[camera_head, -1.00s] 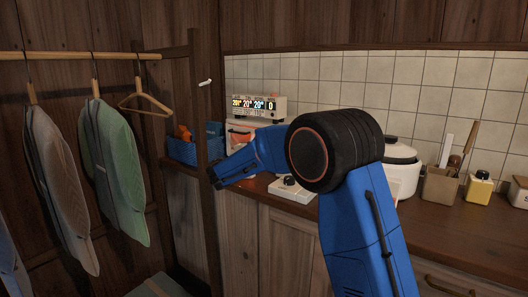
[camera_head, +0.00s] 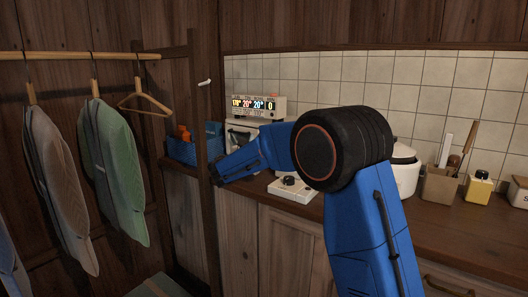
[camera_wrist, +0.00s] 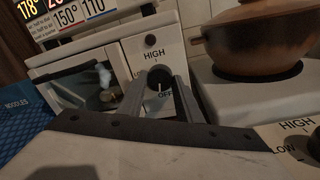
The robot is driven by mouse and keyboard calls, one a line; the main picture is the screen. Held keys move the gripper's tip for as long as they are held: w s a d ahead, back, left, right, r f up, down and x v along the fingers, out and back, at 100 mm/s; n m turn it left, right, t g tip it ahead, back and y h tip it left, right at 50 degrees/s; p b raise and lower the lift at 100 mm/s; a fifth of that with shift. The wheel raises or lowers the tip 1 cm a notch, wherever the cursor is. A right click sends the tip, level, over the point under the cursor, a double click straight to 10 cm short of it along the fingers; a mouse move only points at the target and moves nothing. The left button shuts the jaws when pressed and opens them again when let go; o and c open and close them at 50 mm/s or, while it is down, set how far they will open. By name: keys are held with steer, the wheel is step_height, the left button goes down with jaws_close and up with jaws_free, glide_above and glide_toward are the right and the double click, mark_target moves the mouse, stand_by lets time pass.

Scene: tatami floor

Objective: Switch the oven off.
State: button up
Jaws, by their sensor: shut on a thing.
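The small white oven (camera_head: 234,124) stands on the counter at the back. In the wrist view its front (camera_wrist: 138,47) has a dark window door at left and a control panel at right. My gripper (camera_wrist: 161,82) has its two grey fingers shut on the round black oven knob (camera_wrist: 158,74). HIGH is printed above the knob and OFF shows just below it, between the fingers. A pale mark on the knob points down towards OFF. In the head view my arm hides the knob and the gripper. The oven window looks dark, without an orange glow.
A display (camera_head: 253,105) above the oven shows 178° in its first field. A hotplate (camera_wrist: 252,92) with a brown pot (camera_wrist: 262,35) is right of the oven. A blue basket (camera_head: 195,150) sits close on the left. A wooden post (camera_head: 203,120) stands in front.

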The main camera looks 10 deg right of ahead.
steer(key=shift+f+n, duration=0.1)
steer(key=shift+n, duration=1)
steer(key=o, duration=1)
steer(key=shift+o, duration=0.2)
steer(key=shift+s+a, duration=0.1)
steer(key=v, duration=1.7)
steer(key=shift+r, duration=0.25)
steer(key=shift+s, duration=0.1)
